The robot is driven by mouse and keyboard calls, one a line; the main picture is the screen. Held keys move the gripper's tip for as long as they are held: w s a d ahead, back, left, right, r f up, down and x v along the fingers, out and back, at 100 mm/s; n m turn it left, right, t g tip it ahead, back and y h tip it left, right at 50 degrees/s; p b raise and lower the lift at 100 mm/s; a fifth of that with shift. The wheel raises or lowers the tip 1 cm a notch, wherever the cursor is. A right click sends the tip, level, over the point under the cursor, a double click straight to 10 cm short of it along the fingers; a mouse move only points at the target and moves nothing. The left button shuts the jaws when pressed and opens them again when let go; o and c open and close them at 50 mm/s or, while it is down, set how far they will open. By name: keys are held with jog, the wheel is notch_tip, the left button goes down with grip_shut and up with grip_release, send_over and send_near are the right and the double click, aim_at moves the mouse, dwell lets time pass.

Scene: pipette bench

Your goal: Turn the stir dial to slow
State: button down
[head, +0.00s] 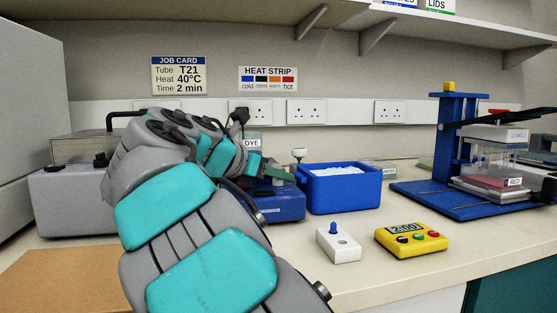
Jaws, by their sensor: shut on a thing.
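My gripper (277,172) is at the end of my arm, over the back of a low blue device (285,205). Its dark fingers point to the right and look closed. What is between them is too small and hidden to make out. No slow marking can be read. My arm hides the left part of the device.
A blue bin (343,192) with white contents stands right of the device. In front are a white box with a blue knob (338,243) and a yellow timer (411,239). A blue stand (447,199) is at right, a grey bath (75,205) at left. The front right bench is clear.

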jog(key=shift+p, duration=0.6)
jog(key=c, duration=0.9)
grip_release()
jog(key=shift+a, duration=0.1)
jog(key=shift+c, duration=0.2)
